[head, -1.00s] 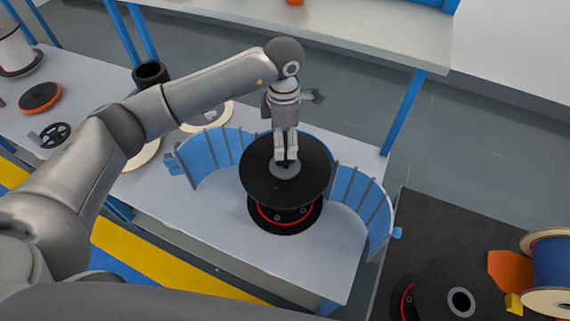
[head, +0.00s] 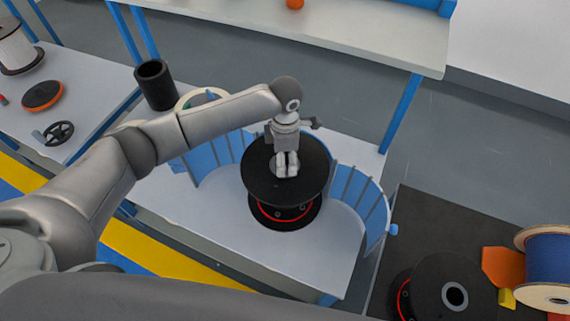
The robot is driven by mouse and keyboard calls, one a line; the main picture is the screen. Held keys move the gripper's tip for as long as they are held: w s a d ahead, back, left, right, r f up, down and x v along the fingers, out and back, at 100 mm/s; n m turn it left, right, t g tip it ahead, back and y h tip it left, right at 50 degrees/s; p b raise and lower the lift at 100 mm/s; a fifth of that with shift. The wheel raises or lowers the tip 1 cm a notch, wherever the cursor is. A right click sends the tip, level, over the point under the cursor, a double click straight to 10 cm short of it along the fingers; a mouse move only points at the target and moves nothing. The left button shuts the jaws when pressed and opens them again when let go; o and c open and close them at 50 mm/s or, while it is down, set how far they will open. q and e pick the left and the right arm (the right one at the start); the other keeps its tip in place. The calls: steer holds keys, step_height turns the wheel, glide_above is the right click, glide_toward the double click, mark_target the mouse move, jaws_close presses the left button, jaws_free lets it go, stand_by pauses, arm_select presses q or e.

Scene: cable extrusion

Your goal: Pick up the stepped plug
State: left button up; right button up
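A black spool (head: 262,185) with a red ring low on its body stands on the white table, inside a curved blue guard. My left gripper (head: 287,174) points down at the spool's centre, with its fingertips at the light grey hub area. The fingers look close together, but I cannot tell whether they are closed on anything. I cannot make out the stepped plug clearly; the fingers cover most of the spool's centre. My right gripper is not in view.
The blue guard (head: 350,195) curves around the spool on both sides. A black cylinder (head: 155,84) stands behind my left arm. A second black spool (head: 432,284), an orange block (head: 503,266) and a blue cable reel (head: 548,258) are at the lower right. Grey floor lies beyond the table.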

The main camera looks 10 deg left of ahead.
arm_select(q)
steer(key=c, duration=1)
steer(key=shift+r, duration=0.15)
